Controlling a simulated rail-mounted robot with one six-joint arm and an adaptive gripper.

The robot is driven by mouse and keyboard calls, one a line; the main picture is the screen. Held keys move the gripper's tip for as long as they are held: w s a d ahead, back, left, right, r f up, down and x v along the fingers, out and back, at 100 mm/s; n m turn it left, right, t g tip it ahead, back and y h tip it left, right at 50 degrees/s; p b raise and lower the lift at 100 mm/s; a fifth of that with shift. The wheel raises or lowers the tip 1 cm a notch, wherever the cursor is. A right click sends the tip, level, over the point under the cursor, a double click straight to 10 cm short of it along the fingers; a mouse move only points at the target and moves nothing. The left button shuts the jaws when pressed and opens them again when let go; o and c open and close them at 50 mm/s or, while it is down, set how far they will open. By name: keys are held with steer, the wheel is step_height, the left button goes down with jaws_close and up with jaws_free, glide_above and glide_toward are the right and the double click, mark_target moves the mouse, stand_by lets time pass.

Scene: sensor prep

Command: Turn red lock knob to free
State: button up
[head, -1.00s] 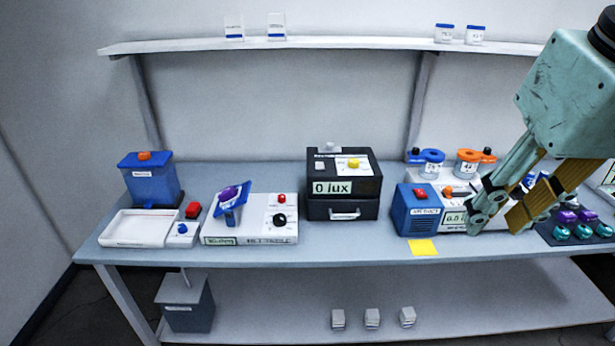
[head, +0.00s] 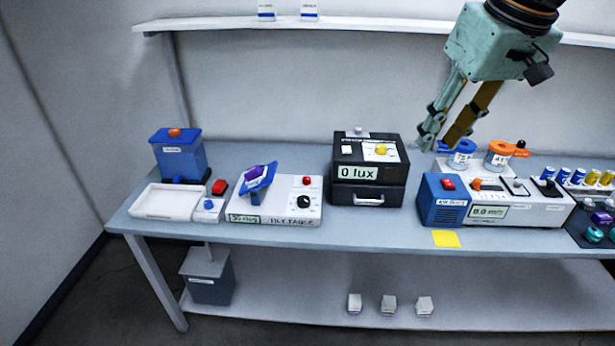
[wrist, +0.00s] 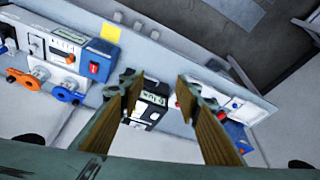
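The red knob (head: 307,181) stands at the upper right of a low white device, the tilt table (head: 272,222), in the head view. A black dial (head: 304,202) sits just below it, and a tilted blue plate with a purple part (head: 257,182) is to its left. Which way the red knob is turned is too small to tell. My gripper (head: 441,138) is open and empty, well above the bench and to the right of the red knob. In the wrist view its fingers (wrist: 158,82) are spread, with the black lux box (wrist: 150,103) below between them.
The black lux box (head: 370,172) stands right of the tilt table. A blue box with a red switch (head: 446,200) and a white meter box (head: 520,211) are further right. A white tray (head: 165,204) and blue canister (head: 180,158) are left. An upper shelf (head: 380,25) runs behind.

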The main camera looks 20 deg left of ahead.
steer(key=w+a+f+n, duration=0.2)
steer(key=w+a+f, duration=0.2)
steer(key=w+a, duration=0.45)
steer(key=n+g+y, duration=0.1)
steer(key=n+y, duration=0.1)
steer(key=n, duration=0.3)
glide_above(306, 178)
steer(key=s+d, duration=0.2)
steer(key=d, duration=0.3)
step_height(306, 178, down, 22)
steer(key=shift+d+r, duration=0.2)
steer(key=shift+s+f, duration=0.1)
steer(key=shift+s+x, duration=0.2)
steer(key=shift+x, duration=6.55)
steer(key=shift+d+f, duration=0.1)
steer(key=shift+c, duration=0.4)
steer(key=c, duration=0.8)
